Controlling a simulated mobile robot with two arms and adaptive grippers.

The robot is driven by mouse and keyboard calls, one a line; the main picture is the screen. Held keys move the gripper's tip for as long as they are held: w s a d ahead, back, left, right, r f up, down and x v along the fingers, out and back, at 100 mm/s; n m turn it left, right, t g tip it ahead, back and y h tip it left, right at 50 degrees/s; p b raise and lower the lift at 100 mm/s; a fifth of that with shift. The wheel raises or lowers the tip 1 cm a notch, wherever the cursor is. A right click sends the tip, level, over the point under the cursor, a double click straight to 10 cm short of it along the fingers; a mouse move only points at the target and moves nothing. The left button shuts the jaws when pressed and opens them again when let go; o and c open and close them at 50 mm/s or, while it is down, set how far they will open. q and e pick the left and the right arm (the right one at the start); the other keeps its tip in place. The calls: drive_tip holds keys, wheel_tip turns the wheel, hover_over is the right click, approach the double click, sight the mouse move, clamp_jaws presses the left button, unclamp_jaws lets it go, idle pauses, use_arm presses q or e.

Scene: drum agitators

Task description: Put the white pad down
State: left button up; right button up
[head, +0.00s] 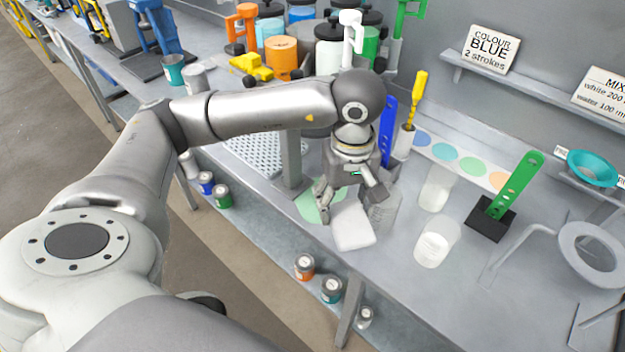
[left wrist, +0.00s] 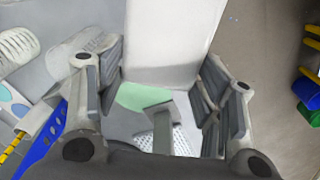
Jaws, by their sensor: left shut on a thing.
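My left gripper (head: 346,197) points down over the bench and is shut on the white pad (head: 352,225). The pad also shows in the left wrist view (left wrist: 170,50), between the fingers and reaching past them. A pale green disc (head: 309,206) on the bench lies beside the pad, partly hidden by the gripper; it also shows in the left wrist view (left wrist: 142,97). I cannot tell whether the pad touches the bench. My right gripper is not in view.
A clear beaker (head: 383,215) stands close right of the gripper. Further right are a jar of white stuff (head: 435,245) and a green slotted upright on a black base (head: 489,219). A grey post (head: 291,160) stands left. The bench's front edge is close to the pad.

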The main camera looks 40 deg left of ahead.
use_arm(q)
drive_tip(key=w+a+r+m+b, duration=0.1)
drive_tip(key=w+a+m+b, duration=0.3)
drive_tip(key=m, duration=1.1)
drive_tip(key=w+a+m+b, duration=0.2)
drive_tip(key=w+a+m, duration=0.45)
drive_tip(key=m, duration=0.85)
drive_tip(key=shift+n, duration=0.5)
drive_tip(key=f, duration=0.8)
drive_tip(key=f+p, duration=0.1)
drive_tip(key=f, duration=0.4)
drive_tip(key=shift+w+d, duration=0.1)
drive_tip(key=shift+d, duration=0.15)
wheel_tip(320, 180, down, 4)
drive_tip(key=shift+f+p, duration=0.1)
drive_tip(key=shift+p, duration=0.4)
drive_tip(key=shift+f, duration=0.2)
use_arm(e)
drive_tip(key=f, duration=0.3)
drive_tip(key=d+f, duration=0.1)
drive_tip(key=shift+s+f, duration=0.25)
use_arm(q)
drive_tip(key=shift+f, duration=0.1)
